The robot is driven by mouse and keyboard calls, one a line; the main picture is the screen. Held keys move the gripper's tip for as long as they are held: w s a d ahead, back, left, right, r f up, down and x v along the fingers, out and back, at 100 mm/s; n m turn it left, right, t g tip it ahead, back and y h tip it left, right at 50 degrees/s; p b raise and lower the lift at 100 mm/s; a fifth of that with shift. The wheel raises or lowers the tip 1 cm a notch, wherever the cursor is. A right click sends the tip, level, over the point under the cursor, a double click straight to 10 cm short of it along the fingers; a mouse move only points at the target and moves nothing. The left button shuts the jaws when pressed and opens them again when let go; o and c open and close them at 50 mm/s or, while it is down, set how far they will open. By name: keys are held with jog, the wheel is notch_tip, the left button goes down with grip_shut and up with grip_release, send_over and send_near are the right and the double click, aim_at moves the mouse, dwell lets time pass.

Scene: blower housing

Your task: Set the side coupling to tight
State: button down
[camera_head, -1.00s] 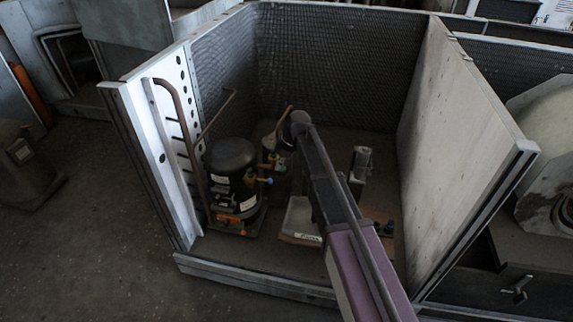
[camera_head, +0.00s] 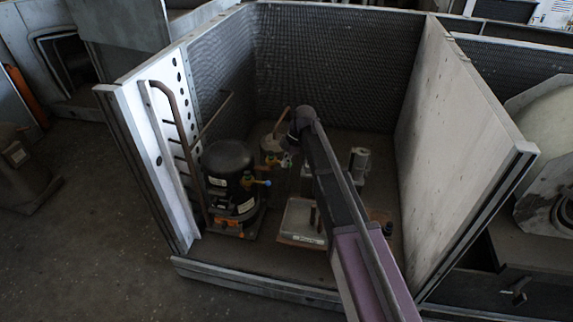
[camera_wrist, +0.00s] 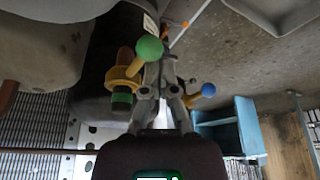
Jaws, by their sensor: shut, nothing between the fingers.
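A black compressor (camera_head: 228,168) stands at the left inside the open housing, with a blue-tipped fitting on its right side. In the wrist view, my gripper (camera_wrist: 160,62) is shut, with nothing between its fingers. A green ball knob (camera_wrist: 149,48) appears at the fingertips; I cannot tell whether they touch. A yellow collar (camera_wrist: 122,80) with a dark green end is just left of the fingers. A blue ball knob (camera_wrist: 208,90) on a yellow stem is to their right. I cannot tell which of these is the side coupling. My gripper is hard to make out in the head view.
A right side panel (camera_head: 455,150) and a left perforated panel (camera_head: 170,135) wall in the space. A pale box (camera_head: 300,220) and a metal cylinder (camera_head: 360,160) stand on the housing floor. A bent brown pipe (camera_head: 180,130) rises left of the compressor.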

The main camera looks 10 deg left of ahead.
jog(key=shift+w+d, duration=0.1)
jog(key=shift+w, duration=0.2)
dwell(0.4)
notch_tip(320, 180, up, 10)
jog(key=p, duration=1)
jog(key=shift+s+a, duration=0.2)
dwell(0.3)
dwell(0.5)
